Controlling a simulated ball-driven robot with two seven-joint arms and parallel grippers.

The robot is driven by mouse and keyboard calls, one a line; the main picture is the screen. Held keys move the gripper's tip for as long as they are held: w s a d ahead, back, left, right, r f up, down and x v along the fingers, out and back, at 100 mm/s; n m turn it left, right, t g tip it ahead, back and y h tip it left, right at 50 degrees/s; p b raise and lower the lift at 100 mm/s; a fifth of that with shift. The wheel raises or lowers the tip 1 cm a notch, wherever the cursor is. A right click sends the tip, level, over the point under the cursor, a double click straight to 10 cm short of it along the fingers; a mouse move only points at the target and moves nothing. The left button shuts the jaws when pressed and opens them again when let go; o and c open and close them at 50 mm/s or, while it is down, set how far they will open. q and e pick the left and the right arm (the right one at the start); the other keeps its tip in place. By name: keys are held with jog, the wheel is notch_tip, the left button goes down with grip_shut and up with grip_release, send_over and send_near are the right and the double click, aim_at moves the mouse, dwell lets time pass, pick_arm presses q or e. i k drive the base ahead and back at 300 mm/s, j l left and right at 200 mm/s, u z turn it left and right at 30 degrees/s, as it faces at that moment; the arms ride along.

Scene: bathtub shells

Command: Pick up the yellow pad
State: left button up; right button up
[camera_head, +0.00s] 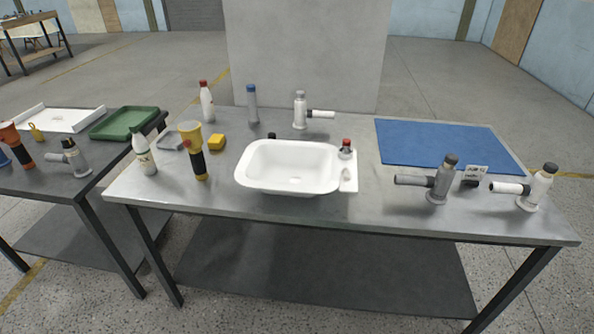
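The yellow pad (217,142) is a small yellow block. It lies on the metal table (330,213), left of the white bathtub shell (288,170) and apart from it. A yellow-and-black torch-like tool (193,152) stands just left of the pad, in front of a small grey tray (171,140). Neither of my grippers shows in the head view.
White bottles (144,155) (206,102) and a blue-capped grey bottle (252,104) stand around the pad. A blue mat (440,143) and grey and white fittings (438,183) (537,188) occupy the right. A side table holds a green tray (124,122).

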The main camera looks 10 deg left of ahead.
aim_at(217, 141)
jog(key=i+j, duration=0.2)
jog(key=i, duration=0.15)
jog(key=i+j, duration=0.15)
jog(key=i, duration=0.25)
jog(key=i+j, duration=0.2)
jog(key=i, duration=0.15)
jog(key=k+l+u, duration=0.1)
jog(key=u, duration=1.6)
